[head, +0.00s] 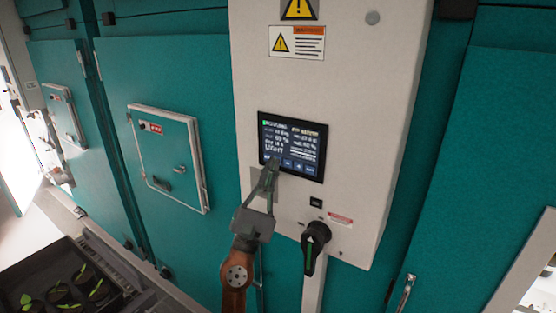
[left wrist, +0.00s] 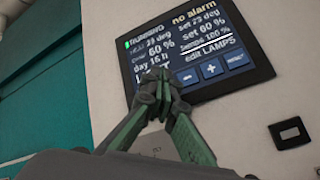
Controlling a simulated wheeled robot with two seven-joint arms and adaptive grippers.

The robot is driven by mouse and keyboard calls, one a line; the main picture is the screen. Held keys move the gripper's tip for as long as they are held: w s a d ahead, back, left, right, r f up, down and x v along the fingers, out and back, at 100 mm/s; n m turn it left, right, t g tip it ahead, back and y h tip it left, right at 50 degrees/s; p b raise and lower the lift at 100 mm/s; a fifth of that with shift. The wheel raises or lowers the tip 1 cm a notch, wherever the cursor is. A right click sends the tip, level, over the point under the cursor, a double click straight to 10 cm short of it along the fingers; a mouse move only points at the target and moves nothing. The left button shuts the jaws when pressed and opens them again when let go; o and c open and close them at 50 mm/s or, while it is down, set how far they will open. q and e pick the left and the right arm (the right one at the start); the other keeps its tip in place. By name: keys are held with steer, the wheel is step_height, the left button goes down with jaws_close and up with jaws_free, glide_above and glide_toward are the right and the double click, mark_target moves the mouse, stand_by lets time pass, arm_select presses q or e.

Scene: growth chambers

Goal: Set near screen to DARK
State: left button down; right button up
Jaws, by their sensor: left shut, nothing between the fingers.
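The near screen (head: 308,137) is a dark panel on the white cabinet. It reads LIGHT in large letters at lower left, with a row of blue buttons along the bottom. It also shows in the left wrist view (left wrist: 238,40), with "RUNNING", "no alarm" and "edit LAMPS"; the plus button (left wrist: 211,70) is visible there. My left gripper (head: 271,166) is shut and empty, its tips at the screen's lower left. In the left wrist view the fingertips (left wrist: 159,78) cover part of LIGHT and the lower-left button area. I cannot tell whether they touch the glass. My right gripper is not in view.
A black rotary handle (head: 315,240) and a small black switch (head: 316,202) sit below the screen. Warning labels (head: 297,42) are above it. A teal hatch (head: 168,158) is on the left. A tray of seedlings (head: 35,262) stands at lower left.

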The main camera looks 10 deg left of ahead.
arm_select(q)
steer(key=shift+s+a, duration=0.2)
steer(key=shift+s, duration=0.3)
steer(key=shift+s+a+p, duration=0.3)
steer(key=shift+s+p, duration=0.2)
steer(key=shift+s, duration=0.3)
steer(key=shift+s+a+p, duration=0.25)
steer(key=shift+s+p, duration=0.25)
steer(key=shift+s, duration=0.25)
steer(key=shift+s+a+p, duration=0.3)
steer(key=shift+s+p, duration=0.2)
steer(key=shift+s, duration=0.3)
